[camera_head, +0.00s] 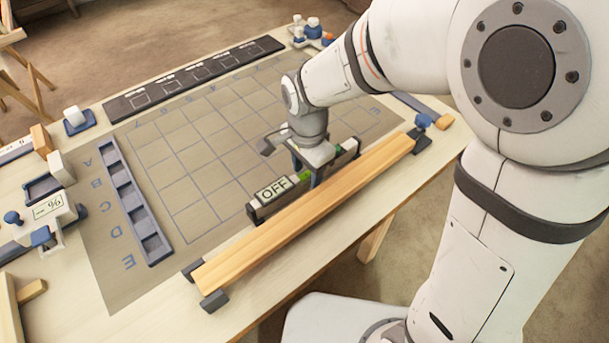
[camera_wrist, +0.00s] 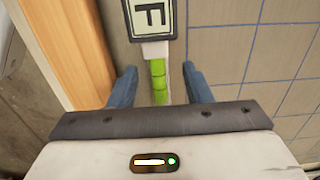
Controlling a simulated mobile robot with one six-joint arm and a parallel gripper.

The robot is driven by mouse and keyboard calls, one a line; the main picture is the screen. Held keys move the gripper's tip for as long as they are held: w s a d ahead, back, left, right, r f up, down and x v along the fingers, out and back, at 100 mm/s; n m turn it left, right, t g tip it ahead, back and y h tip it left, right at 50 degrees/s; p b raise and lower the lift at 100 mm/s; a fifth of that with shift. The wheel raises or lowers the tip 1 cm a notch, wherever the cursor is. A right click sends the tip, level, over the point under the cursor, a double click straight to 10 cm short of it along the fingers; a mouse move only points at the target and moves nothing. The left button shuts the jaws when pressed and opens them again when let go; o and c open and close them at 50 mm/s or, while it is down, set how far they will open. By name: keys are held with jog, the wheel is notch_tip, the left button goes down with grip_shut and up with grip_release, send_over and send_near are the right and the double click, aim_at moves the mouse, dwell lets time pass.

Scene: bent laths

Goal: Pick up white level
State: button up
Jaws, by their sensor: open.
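The white level (camera_wrist: 155,50) has a green vial and lies between my fingers in the wrist view. An OFF plate (camera_head: 273,188) sits at its near left end in the head view, and part of that plate shows at the top of the wrist view. In the head view, the level's green part (camera_head: 305,176) shows beside my gripper (camera_head: 312,168), which hides its middle. My gripper is open in the wrist view (camera_wrist: 158,78), with one blue finger on each side of the level and gaps visible between them.
A long wooden lath (camera_head: 310,208) on dark end supports runs close along the level's near side. A gridded mat (camera_head: 205,165) lies beyond it. A blue-grey tray (camera_head: 132,205) lies at the left, and a dark strip (camera_head: 195,78) lies along the far edge.

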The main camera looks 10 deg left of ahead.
jog(key=shift+f, duration=0.6)
jog(key=shift+c, duration=0.6)
grip_shut()
